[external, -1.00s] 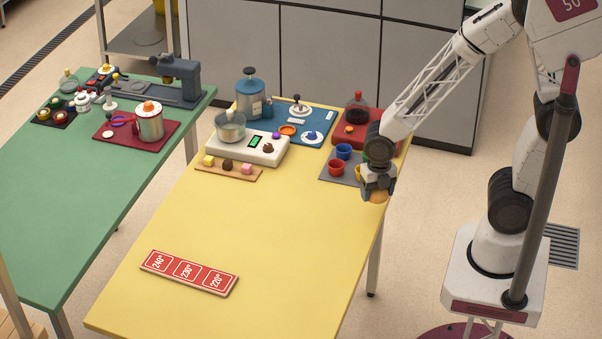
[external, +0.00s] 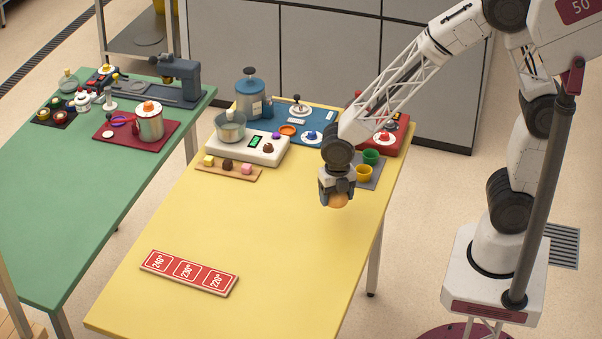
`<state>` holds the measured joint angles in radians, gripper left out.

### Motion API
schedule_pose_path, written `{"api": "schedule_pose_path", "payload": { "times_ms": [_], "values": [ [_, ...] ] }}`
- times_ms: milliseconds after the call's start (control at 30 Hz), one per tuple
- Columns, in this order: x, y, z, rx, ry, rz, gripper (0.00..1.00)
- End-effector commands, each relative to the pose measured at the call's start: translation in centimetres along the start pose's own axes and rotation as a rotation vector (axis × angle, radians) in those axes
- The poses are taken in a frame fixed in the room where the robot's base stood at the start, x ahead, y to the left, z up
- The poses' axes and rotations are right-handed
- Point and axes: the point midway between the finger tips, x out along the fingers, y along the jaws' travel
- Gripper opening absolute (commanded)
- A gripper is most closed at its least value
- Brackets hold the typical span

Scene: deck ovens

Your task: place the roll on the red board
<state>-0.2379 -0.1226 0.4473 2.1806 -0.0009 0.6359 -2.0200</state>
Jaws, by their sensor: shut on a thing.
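My gripper (external: 337,199) points down over the right half of the yellow table in the external view. It is shut on the roll (external: 339,201), a small round tan-orange thing whose lower part shows below the fingers. The roll appears to be held above the table top. The red board (external: 189,273) lies flat near the front left of the yellow table. It has white markings reading 240°, 230° and 220°, and nothing rests on it. My gripper is to the right of the board and farther back.
The yellow table (external: 270,225) is clear between my gripper and the red board. Behind stand a white scale (external: 262,151) with a metal bowl (external: 230,126), a small wooden board (external: 229,169) with several pieces, and colored cups (external: 364,172). A green table (external: 90,200) stands left.

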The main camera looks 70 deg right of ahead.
Motion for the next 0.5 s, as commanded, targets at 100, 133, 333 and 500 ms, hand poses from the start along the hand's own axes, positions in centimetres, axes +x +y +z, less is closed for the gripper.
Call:
{"api": "schedule_pose_path", "payload": {
  "times_ms": [100, 133, 333, 500],
  "values": [
    [-0.2, 3.9, -0.3, -0.013, 0.000, 0.000, 0.47],
    [-0.3, 4.8, -0.4, -0.016, 0.000, 0.000, 0.47],
    [-0.5, 11.1, -1.5, -0.034, -0.001, 0.000, 0.47],
    [-0.5, 16.3, -2.9, -0.049, 0.000, -0.001, 0.47]
  ]
}}
